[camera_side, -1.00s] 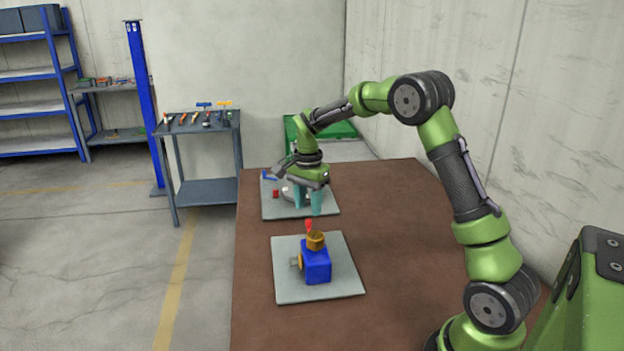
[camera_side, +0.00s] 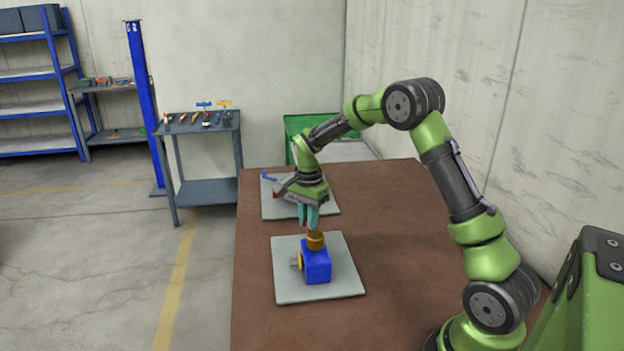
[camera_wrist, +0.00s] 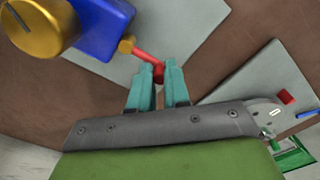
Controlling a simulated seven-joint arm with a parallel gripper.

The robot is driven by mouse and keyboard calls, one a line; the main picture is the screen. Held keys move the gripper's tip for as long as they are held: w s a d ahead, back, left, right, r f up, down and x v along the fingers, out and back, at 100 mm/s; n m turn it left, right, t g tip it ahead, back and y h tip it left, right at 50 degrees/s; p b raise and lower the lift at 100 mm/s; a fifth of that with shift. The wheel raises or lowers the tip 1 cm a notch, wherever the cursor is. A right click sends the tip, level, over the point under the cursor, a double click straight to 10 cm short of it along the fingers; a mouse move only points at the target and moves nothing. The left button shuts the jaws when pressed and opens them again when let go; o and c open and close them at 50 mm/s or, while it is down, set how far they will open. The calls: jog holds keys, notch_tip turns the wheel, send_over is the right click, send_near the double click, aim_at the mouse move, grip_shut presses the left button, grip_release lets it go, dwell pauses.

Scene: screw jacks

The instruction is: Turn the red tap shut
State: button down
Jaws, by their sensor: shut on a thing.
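The red tap handle (camera_wrist: 145,58) is a thin rod with a rounded end. In the wrist view it runs from a small brass stub (camera_wrist: 126,44) at the blue body (camera_wrist: 105,22) to my fingertips. My gripper (camera_wrist: 159,75) is shut on the handle's rounded end with its two teal fingers. In the side view my gripper (camera_side: 309,225) points down just above the brass top (camera_side: 316,240) of the blue body (camera_side: 317,264). The fingers mostly hide the handle there. A gold cylinder (camera_wrist: 38,25) juts from the body.
The blue body stands on a grey plate (camera_side: 345,287) on the brown table (camera_side: 400,235). A second grey plate (camera_side: 327,206) lies behind, with a blue lever (camera_side: 269,177) and a small red piece (camera_wrist: 286,97). The table's right side is clear.

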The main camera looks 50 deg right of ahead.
dwell(0.3)
jog(key=n, duration=0.2)
jog(key=w+a+n, duration=0.1)
jog(key=shift+a+n, duration=0.1)
jog(key=shift+n, duration=0.3)
jog(key=n, duration=0.1)
jog(key=a+n, duration=0.1)
jog(key=n, duration=0.2)
jog(key=shift+w+a+n, duration=0.15)
jog(key=shift+a+n, duration=0.15)
jog(key=shift+a, duration=0.05)
jog(key=a+n, duration=0.1)
jog(key=n, duration=0.3)
jog(key=shift+a, duration=0.4)
jog(key=shift+s+a+n, duration=0.25)
jog(key=shift+a+n, duration=0.05)
jog(key=shift+n, duration=0.7)
jog(key=shift+s+a+n, duration=0.2)
jog(key=shift+a+n, duration=0.1)
jog(key=shift+n, duration=0.7)
jog(key=c, duration=1.1)
grip_release()
